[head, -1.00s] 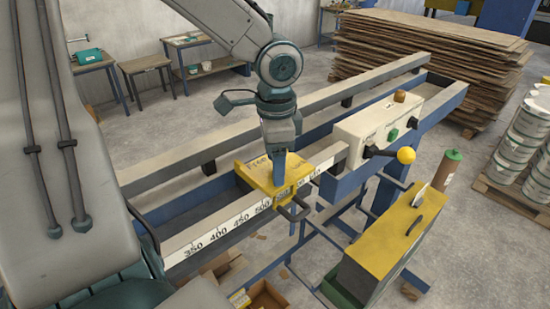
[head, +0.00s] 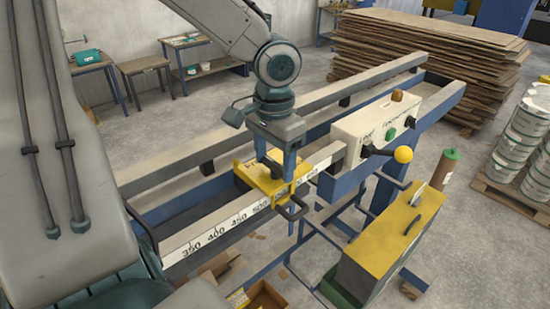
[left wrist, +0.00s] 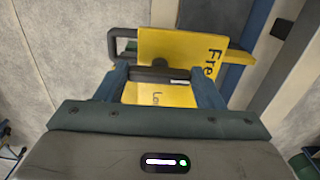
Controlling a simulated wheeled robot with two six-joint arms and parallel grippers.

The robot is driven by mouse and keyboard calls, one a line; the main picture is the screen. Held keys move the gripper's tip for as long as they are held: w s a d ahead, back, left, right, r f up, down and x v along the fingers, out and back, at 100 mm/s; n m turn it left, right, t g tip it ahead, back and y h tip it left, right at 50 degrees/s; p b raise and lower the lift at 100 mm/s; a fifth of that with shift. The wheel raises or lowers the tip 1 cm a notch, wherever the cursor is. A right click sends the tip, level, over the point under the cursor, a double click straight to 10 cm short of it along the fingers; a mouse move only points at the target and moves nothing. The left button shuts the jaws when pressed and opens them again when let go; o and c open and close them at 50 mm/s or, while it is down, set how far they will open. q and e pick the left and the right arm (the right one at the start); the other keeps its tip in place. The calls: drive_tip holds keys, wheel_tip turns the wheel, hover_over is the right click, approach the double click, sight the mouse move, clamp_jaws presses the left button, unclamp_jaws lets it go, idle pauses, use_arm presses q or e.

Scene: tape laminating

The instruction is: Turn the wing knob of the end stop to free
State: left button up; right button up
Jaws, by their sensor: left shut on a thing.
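The yellow end stop (head: 248,172) sits on the white scale rail of the blue-framed bench. In the left wrist view its yellow plate (left wrist: 165,48) carries the word "Free" on the right and a partly hidden word starting "Lo" nearer the gripper. The dark wing knob (left wrist: 158,74) lies crosswise between the fingers of my left gripper (head: 276,172), which also shows in the left wrist view (left wrist: 160,78). That gripper points down and is shut on the knob. The knob is mostly hidden in the head view. My right gripper is not in view.
The white scale rail (head: 222,230) runs beside the end stop. A white control box (head: 362,130) with a yellow-ball lever (head: 403,154) stands to the right. A dark loop handle (head: 295,212) juts from the end stop's front. A yellow-topped box (head: 400,232) stands at front right.

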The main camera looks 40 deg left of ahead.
use_arm(q)
drive_tip(key=shift+w+r, duration=0.1)
drive_tip(key=o, duration=1)
drive_tip(key=shift+c, duration=0.2)
drive_tip(key=shift+s+a, duration=0.15)
drive_tip(key=shift+s, duration=0.05)
